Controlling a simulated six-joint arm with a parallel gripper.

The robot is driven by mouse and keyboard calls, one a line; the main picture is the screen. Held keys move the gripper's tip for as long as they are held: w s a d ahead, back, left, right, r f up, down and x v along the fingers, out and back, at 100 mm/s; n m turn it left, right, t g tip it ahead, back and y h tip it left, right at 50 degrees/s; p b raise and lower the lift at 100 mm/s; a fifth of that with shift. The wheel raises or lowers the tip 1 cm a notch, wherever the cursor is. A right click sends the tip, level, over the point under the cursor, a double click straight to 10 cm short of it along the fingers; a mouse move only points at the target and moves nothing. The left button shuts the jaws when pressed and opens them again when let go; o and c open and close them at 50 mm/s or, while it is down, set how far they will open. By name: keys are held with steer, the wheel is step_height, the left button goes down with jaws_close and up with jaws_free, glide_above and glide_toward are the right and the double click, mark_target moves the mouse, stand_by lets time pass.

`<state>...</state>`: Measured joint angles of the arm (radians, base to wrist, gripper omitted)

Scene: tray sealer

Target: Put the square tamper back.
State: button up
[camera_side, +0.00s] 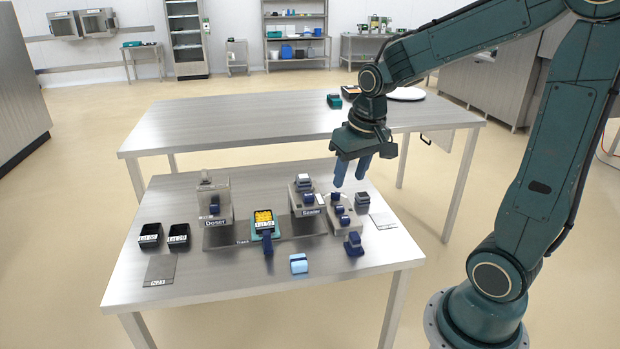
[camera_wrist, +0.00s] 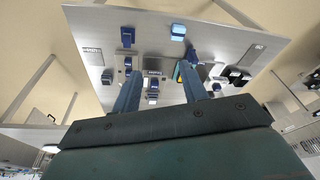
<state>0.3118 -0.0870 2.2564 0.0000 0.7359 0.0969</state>
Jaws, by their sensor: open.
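My gripper (camera_side: 352,181) hangs open and empty above the right part of the front table, over the area of a grey holder (camera_side: 341,222) with several dark blue pieces in it. Its two fingers also show in the wrist view (camera_wrist: 160,70). A dark blue handled piece (camera_side: 354,244) stands on the table just in front of the holder; it also shows in the wrist view (camera_wrist: 127,37). A light blue block (camera_side: 299,263) stands apart at the table's front. I cannot tell for sure which piece is the square tamper.
The sealer (camera_side: 305,196) and doser (camera_side: 214,204) stand behind the dark track (camera_side: 221,239). A teal tray with yellow contents (camera_side: 264,219) sits on the track. Two black trays (camera_side: 150,235) are at left.

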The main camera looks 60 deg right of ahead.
steer(key=s+a+r+n+t, duration=0.3)
steer(key=s+a+r, duration=0.3)
steer(key=s+a, duration=0.3)
steer(key=shift+s+a+r+n+y, duration=0.15)
steer(key=shift+s+a+n+y, duration=0.45)
steer(key=shift+s, duration=1.2)
steer(key=shift+d, duration=0.2)
